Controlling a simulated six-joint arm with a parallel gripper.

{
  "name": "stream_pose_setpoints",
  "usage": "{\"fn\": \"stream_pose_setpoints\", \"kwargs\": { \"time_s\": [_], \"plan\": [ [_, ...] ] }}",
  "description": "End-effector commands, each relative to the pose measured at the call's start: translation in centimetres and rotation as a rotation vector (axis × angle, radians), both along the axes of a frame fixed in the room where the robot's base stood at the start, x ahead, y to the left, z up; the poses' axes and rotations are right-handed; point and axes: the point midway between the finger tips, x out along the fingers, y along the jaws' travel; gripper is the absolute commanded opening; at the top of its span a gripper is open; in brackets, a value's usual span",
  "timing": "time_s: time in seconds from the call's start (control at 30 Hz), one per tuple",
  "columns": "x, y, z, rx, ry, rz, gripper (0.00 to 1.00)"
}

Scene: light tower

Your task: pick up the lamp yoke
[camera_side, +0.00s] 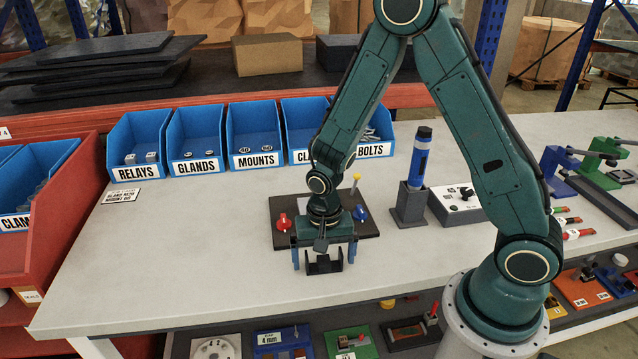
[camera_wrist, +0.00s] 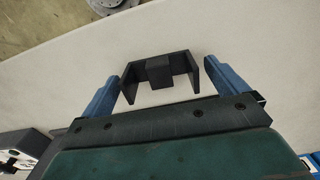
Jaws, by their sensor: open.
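The lamp yoke (camera_side: 324,265) is a small black U-shaped bracket with a block in its middle. It sits on the light table near the front edge. It also shows in the wrist view (camera_wrist: 159,72), upper middle. My gripper (camera_side: 323,262) is open at the yoke, one blue finger on each side. In the wrist view my gripper (camera_wrist: 162,82) has its fingers left and right of the yoke, with a narrow gap on each side. Whether the fingers reach down to the yoke's full height I cannot tell.
A dark board (camera_side: 287,240) with red and blue clamps lies just behind my gripper. A holder (camera_side: 410,207) with a blue tool and a grey control box (camera_side: 457,203) stand to the right. Blue bins (camera_side: 197,163) line the back.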

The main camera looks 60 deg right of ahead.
Motion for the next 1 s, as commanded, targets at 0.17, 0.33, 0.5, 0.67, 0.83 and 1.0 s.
{"fn": "stream_pose_setpoints", "kwargs": {
  "time_s": [0.17, 0.33, 0.5, 0.67, 0.83, 1.0],
  "plan": [
    [0.0, 0.0, -0.39, 0.0, -0.001, 0.0, 0.98],
    [0.0, 0.0, -0.37, 0.001, -0.001, 0.0, 0.98],
    [0.0, 0.0, -0.36, 0.001, -0.001, 0.0, 0.98],
    [0.0, 0.0, -0.35, 0.001, -0.001, 0.0, 0.86],
    [0.01, 0.01, -0.35, 0.001, -0.001, 0.0, 0.53],
    [0.03, 0.0, -0.33, 0.0, -0.001, 0.0, 0.43]
  ]
}}
